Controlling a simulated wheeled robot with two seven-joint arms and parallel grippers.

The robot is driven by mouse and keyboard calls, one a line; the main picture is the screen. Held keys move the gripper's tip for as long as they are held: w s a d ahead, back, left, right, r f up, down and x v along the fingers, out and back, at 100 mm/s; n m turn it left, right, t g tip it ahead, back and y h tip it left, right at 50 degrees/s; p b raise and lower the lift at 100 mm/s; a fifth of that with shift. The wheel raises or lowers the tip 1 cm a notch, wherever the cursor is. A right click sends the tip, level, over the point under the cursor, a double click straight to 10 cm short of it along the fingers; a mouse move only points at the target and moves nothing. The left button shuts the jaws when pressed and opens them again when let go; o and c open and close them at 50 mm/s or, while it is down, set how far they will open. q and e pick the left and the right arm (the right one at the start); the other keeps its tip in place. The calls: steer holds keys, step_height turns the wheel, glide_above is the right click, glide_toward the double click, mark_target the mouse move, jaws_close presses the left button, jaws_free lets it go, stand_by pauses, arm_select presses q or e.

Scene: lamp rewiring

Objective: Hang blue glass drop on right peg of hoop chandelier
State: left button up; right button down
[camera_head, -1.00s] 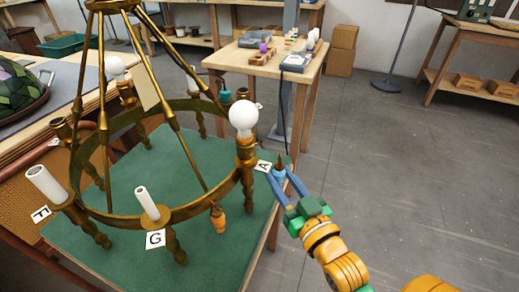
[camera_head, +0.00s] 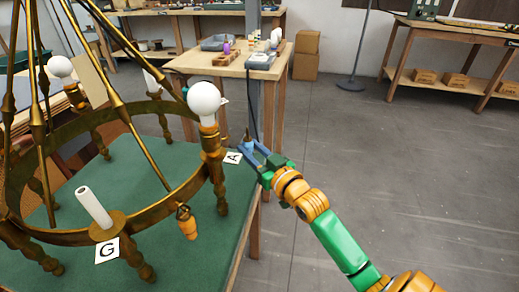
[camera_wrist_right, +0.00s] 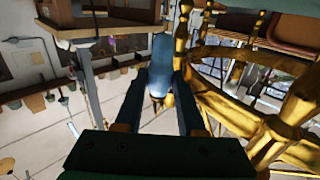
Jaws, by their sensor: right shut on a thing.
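The brass hoop chandelier (camera_head: 155,212) stands on a green mat at the left of the head view. My right gripper (camera_head: 250,149) is just right of the hoop, near the label A and the bulb holder. It is shut on the blue glass drop (camera_head: 246,143), which is small and partly hidden by the fingers there. In the right wrist view the blue drop (camera_wrist_right: 161,68) shows between the fingers (camera_wrist_right: 160,84), with brass chandelier parts to the right. The drop looks apart from the hoop in the head view. The right peg cannot be made out clearly. My left gripper is not in view.
An amber drop (camera_head: 187,222) hangs from the hoop's front right. A white bulb (camera_head: 204,100) rises above the hoop near my gripper. The floor at right is clear.

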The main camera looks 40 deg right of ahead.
steer(key=w+a+f, duration=0.1)
steer(key=w+a, duration=0.1)
steer(key=a, duration=0.4)
steer(key=shift+w+f+b, duration=0.2)
steer(key=shift+f+b, duration=0.05)
steer(key=shift+b, duration=0.05)
stand_by(0.6)
steer(key=shift+c, duration=2.2)
jaws_free()
steer(key=s, duration=0.7)
steer(key=shift+s+d, duration=0.1)
